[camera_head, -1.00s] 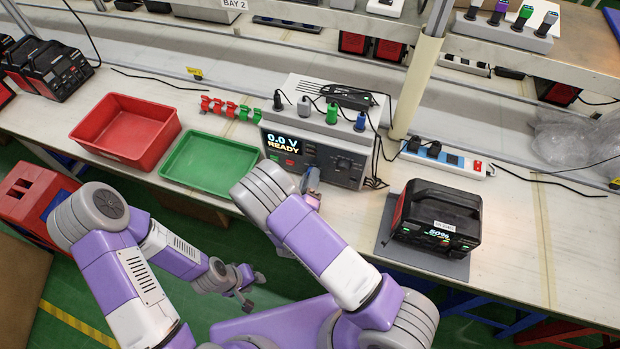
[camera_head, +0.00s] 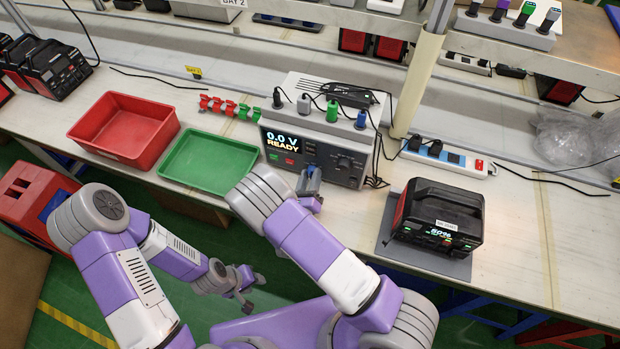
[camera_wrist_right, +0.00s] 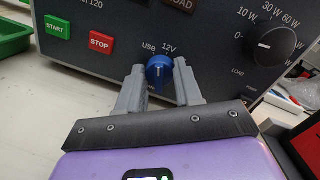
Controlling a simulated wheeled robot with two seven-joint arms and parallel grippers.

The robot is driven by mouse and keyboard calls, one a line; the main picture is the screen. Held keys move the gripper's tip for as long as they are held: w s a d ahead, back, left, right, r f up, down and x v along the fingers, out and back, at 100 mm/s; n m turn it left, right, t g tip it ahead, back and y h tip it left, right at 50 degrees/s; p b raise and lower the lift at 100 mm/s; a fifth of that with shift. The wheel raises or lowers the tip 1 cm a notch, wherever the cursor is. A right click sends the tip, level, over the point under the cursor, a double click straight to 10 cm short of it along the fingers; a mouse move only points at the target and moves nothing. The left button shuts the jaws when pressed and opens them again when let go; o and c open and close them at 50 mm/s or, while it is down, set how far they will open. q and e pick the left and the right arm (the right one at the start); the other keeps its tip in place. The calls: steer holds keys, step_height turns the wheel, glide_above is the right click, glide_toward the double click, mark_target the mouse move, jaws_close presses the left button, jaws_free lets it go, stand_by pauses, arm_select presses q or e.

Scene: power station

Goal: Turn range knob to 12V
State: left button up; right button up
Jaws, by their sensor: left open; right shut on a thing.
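The tester (camera_head: 338,150) stands on the bench, its screen (camera_head: 283,143) reading "0.0 V READY". Its small blue range knob (camera_wrist_right: 160,72) sits under the labels "USB" and "12V" in the right wrist view. The knob's pale mark looks near upright; I cannot tell which label it points to. My right gripper (camera_wrist_right: 160,88) has its two grey fingers on either side of the knob and is shut on it. In the head view the right gripper (camera_head: 310,182) is at the tester's front and hides the knob. My left gripper (camera_head: 245,299) is open and empty, low over the floor.
A larger black load dial (camera_wrist_right: 273,48) is right of the range knob. Green START (camera_wrist_right: 57,27) and red STOP (camera_wrist_right: 101,42) buttons are left. A green tray (camera_head: 208,160) and red bin (camera_head: 125,130) stand left of the tester; a power station (camera_head: 437,218) stands right.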

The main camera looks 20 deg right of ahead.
steer(key=shift+f+m+b, duration=0.1)
steer(key=shift+m+b, duration=0.35)
steer(key=shift+m, duration=1.55)
steer(key=shift+h, duration=0.3)
steer(key=o, duration=1)
steer(key=shift+o, duration=0.2)
steer(key=v, duration=0.7)
steer(key=shift+s+a+p, duration=0.1)
steer(key=shift+s+p, duration=0.2)
steer(key=shift+p, duration=0.05)
